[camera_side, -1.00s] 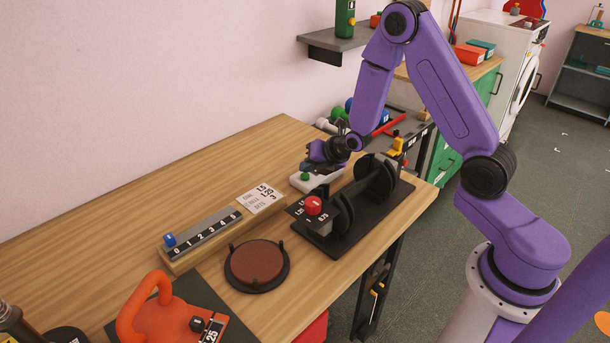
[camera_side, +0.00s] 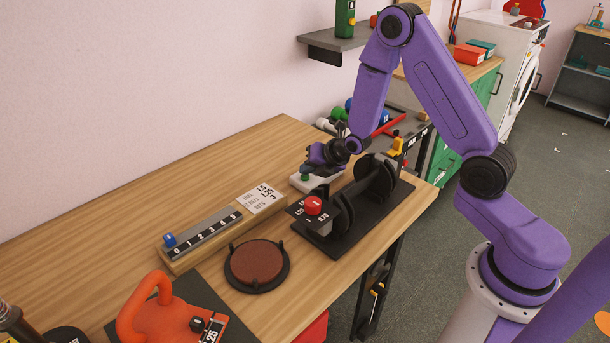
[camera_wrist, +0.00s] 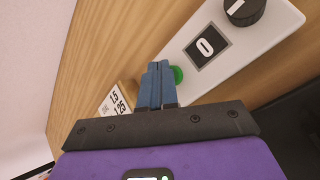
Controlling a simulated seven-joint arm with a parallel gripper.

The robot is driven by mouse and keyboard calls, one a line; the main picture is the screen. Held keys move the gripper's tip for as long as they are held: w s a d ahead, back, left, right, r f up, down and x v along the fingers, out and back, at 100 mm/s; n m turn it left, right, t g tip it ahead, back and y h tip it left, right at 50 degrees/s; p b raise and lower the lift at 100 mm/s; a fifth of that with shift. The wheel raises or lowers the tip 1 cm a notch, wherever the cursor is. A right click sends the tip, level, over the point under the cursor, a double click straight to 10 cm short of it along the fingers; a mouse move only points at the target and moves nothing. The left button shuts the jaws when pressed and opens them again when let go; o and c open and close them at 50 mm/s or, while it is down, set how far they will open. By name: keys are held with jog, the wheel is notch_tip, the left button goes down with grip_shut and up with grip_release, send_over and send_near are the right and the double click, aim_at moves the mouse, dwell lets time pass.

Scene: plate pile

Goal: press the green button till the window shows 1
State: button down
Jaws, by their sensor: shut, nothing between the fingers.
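The green button (camera_wrist: 177,75) sits on a white box (camera_wrist: 232,56), and my fingers partly hide it in the wrist view. In the side view the button (camera_side: 305,177) shows at the left end of the box (camera_side: 328,182). The window (camera_wrist: 206,46) on the box shows 0. My gripper (camera_wrist: 157,66) is shut and empty, its blue fingers together. Its tips are at the button's left edge in the wrist view. I cannot tell whether they touch it. In the side view my gripper (camera_side: 309,168) is just above the button.
A black knob (camera_wrist: 244,10) is on the same box. A black rack (camera_side: 362,206) with weight plates and a red knob (camera_side: 313,205) stands close in front. A wooden number scale (camera_side: 212,236), a brown disc (camera_side: 257,263) and an orange kettlebell (camera_side: 162,315) lie nearer. The table's left is clear.

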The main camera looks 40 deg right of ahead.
aim_at(308, 177)
dwell(0.6)
jog(key=shift+r, duration=0.8)
jog(key=shift+r, duration=2.55)
